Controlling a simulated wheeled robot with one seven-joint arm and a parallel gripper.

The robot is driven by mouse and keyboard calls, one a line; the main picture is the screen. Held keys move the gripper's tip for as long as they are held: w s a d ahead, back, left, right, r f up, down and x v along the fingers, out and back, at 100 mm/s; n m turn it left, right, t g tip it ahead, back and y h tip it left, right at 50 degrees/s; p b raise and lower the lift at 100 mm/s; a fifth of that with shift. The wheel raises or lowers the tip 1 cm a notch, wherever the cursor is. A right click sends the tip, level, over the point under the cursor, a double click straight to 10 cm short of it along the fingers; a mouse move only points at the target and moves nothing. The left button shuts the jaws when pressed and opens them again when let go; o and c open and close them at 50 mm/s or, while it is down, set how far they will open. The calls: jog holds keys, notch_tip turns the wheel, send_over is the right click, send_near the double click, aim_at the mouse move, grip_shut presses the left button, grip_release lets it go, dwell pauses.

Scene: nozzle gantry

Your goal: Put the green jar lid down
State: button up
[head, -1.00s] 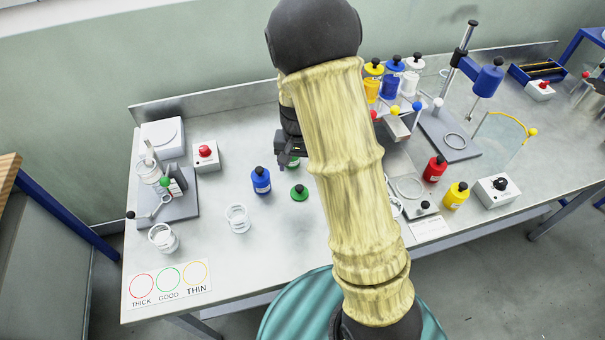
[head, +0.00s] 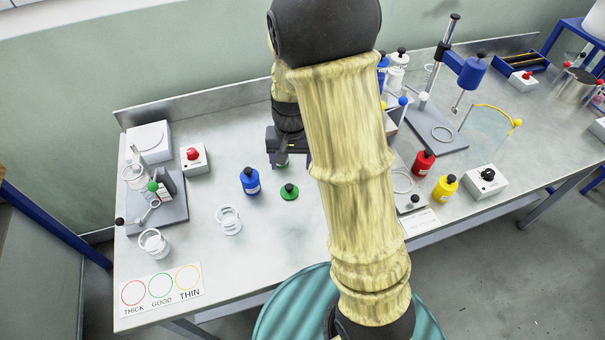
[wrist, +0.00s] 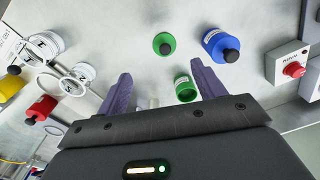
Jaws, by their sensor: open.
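The green jar lid (head: 289,192), a green disc with a black knob, lies on the bench in front of my gripper. It also shows in the wrist view (wrist: 164,43), beyond the fingertips and apart from them. My gripper (wrist: 161,72) is open with nothing held between its fingers. An open green jar (wrist: 186,88) stands near the right finger in the wrist view; whether they touch I cannot tell. In the head view my gripper (head: 289,161) is above the green jar (head: 282,164), which is mostly hidden.
A blue jar (head: 250,181) stands left of the lid, and a clear glass cup (head: 229,221) is further front left. A red-button box (head: 194,160) is behind them. Red (head: 424,162) and yellow (head: 445,188) bottles stand right of my arm. The bench before the lid is clear.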

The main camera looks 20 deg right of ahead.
jog(key=s+r+n+t, duration=0.2)
jog(key=s+r, duration=0.3)
jog(key=s, duration=0.7)
jog(key=shift+r+n, duration=0.4)
jog(key=shift+n, duration=0.5)
